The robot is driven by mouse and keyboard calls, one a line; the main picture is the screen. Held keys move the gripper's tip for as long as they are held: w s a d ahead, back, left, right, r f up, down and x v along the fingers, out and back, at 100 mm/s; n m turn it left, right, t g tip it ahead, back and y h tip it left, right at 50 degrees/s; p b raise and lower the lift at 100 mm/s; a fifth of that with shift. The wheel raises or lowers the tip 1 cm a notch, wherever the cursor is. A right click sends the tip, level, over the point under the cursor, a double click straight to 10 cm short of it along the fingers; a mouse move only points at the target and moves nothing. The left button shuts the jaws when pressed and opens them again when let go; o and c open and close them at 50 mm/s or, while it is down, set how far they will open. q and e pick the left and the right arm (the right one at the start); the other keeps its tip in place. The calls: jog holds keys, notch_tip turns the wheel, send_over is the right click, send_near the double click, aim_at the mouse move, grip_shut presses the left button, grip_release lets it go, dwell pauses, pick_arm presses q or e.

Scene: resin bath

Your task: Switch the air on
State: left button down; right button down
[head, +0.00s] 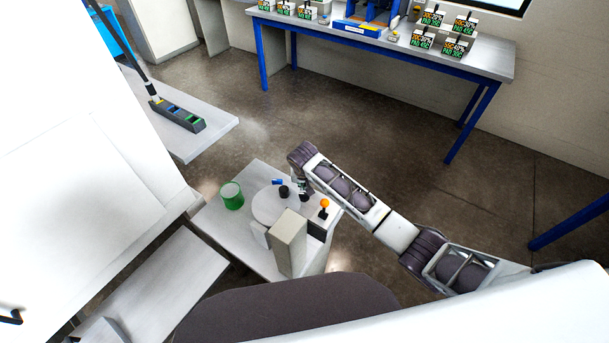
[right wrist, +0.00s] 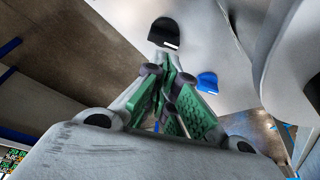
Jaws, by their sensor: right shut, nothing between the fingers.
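My right gripper (head: 303,190) reaches down over the small bench (head: 222,218) from the right. In the right wrist view the right gripper (right wrist: 171,78) is shut and empty, its green pads together. A black knob with a white mark (right wrist: 166,35) is just beyond the fingertips; I cannot tell whether they touch. A blue knob (right wrist: 207,82) is to its right. In the head view a blue part (head: 278,182) and a black knob (head: 284,192) are left of the gripper. I cannot tell which control is for the air. My left gripper is not in view.
The bench also carries a green jar (head: 232,196), a pale round vessel (head: 268,207), an upright beige box (head: 290,243) and an orange ball-topped lever (head: 325,203). A blue-legged table (head: 400,53) with signs stands at the back. Open floor lies between.

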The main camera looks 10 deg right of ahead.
jog(key=shift+r, duration=0.45)
jog(key=shift+d+v, duration=0.1)
jog(key=shift+v, duration=1.3)
jog(key=shift+d+v, duration=0.15)
jog(key=shift+v, duration=1.25)
jog(key=shift+w, duration=0.1)
